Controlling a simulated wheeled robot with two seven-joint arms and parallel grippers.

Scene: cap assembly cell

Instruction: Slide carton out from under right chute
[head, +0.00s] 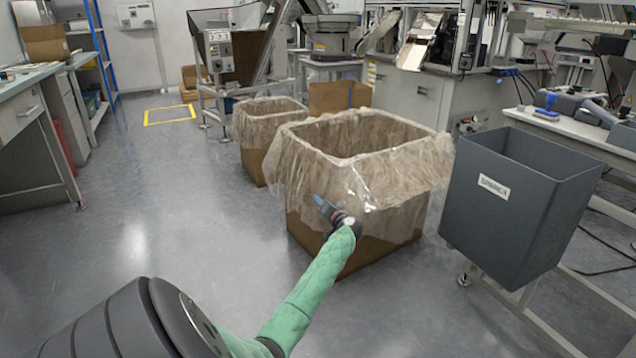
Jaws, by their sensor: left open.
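A large brown carton (372,250) with a clear plastic liner hanging over its rim stands on the floor in the middle. A smaller lined carton (254,162) stands behind it to the left. My left gripper (319,202) is open, in front of the large carton's near left side, over the liner; whether it touches cannot be told. It holds nothing that I can see. Metal chute-like parts (412,52) show on the machine behind; which is the right chute is unclear. The large carton's top is open with nothing directly above it. My right gripper is out of view.
A dark grey bin (510,205) on a metal frame stands close to the large carton's right. Another brown box (335,97) is behind. A workbench (28,90) lines the left. The grey floor (140,230) at left is clear, with a yellow-taped square (168,121) farther back.

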